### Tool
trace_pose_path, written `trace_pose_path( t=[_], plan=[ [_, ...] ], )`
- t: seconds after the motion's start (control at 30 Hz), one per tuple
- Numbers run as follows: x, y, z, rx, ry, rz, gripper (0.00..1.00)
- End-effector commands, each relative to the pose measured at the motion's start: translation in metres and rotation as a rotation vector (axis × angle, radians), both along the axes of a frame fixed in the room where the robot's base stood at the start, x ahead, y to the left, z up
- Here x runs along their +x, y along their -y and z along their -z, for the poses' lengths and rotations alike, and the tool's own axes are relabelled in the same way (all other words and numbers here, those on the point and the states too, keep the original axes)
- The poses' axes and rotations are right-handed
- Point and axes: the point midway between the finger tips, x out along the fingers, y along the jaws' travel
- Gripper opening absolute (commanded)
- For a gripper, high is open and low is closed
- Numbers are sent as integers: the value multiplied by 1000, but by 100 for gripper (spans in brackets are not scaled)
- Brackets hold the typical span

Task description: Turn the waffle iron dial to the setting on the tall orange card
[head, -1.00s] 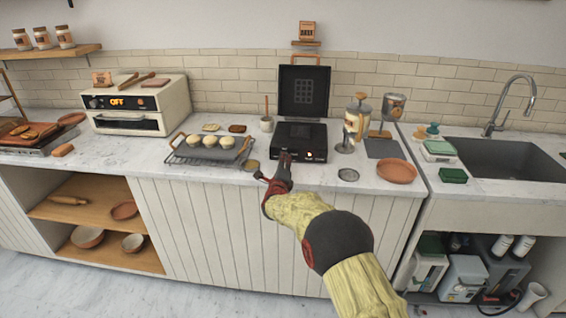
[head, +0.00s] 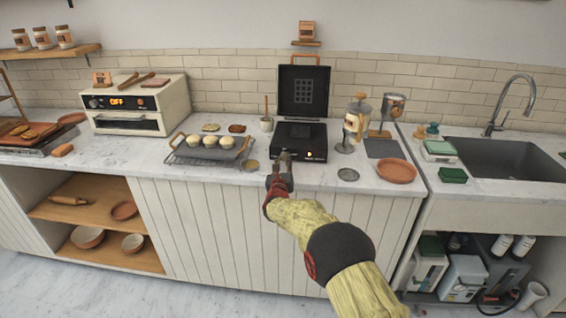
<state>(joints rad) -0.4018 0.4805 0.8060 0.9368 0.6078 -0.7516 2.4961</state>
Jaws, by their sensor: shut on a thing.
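The black waffle iron (head: 299,137) stands on the counter with its lid (head: 304,90) raised. A small orange light shows on its front. My gripper (head: 285,156) is at the front face of the waffle iron, left of that light, shut on what appears to be the dial. The dial itself is hidden by the fingers. An orange card (head: 306,31) stands on a small wall shelf above the lid; its print is too small to read. Another orange card (head: 101,79) stands on top of the oven.
A tray of dough balls (head: 208,151) on a rack is left of the waffle iron, with a cup (head: 267,124) behind. A French press (head: 353,122), a round metal disc (head: 348,175) and a terracotta plate (head: 396,171) are to the right. The counter's front edge lies under my gripper.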

Motion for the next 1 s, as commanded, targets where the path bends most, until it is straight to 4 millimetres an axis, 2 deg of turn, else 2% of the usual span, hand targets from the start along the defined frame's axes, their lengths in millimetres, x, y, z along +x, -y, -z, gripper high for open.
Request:
trace_pose_path(
  t=[0.5,1.0],
  plan=[
    [-1,1,4,445,12,1,0],
    [-1,0,6,622,16,2,0]
  ],
)
